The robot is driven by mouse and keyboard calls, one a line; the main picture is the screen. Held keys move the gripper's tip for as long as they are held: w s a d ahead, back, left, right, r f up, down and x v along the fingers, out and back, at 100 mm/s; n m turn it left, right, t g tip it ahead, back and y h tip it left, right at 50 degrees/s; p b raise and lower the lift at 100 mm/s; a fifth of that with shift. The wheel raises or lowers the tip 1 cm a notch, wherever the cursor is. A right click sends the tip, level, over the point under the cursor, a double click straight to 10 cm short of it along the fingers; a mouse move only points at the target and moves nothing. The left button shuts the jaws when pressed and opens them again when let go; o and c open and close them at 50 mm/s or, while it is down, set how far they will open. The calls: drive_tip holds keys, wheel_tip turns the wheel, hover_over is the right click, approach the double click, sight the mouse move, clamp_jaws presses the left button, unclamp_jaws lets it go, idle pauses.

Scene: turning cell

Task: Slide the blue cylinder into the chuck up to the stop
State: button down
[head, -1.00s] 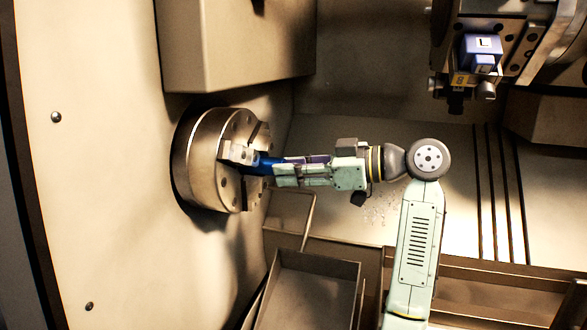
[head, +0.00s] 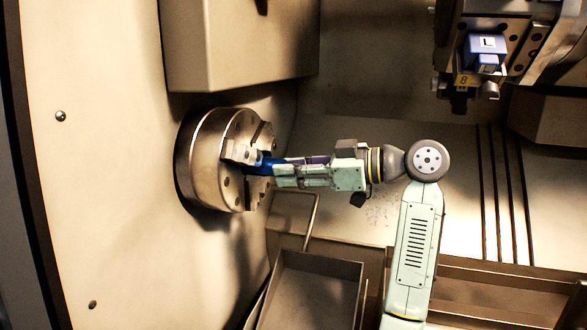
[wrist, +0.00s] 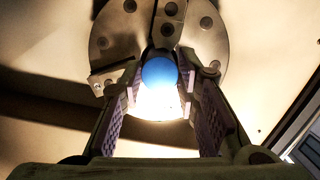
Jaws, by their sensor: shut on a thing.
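The blue cylinder (head: 265,165) lies level between my gripper and the chuck (head: 212,160) on the left wall. Its far end is at the chuck jaws, and how deep it sits is hidden. My gripper (head: 280,172) is shut on the cylinder from the right. In the wrist view, the round near end of the cylinder (wrist: 159,73) shows between the fingers of my gripper (wrist: 160,95), in front of the chuck face (wrist: 105,40). A bright glare lies just below the cylinder there. The stop is not visible.
A tool turret (head: 487,55) hangs at the upper right. A boxy housing (head: 240,45) juts out above the chuck. An open tray (head: 310,290) stands below my gripper, with a bent rod (head: 312,220) beside it. The space right of the chuck face is otherwise clear.

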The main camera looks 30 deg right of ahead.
drive_tip(key=shift+f, duration=0.1)
drive_tip(key=c, duration=1.1)
unclamp_jaws()
drive_tip(key=shift+o, duration=0.3)
drive_tip(key=f+p+v, duration=0.1)
drive_tip(key=v, duration=0.5)
drive_tip(key=shift+d, duration=0.25)
drive_tip(key=shift+s, duration=0.15)
idle(0.4)
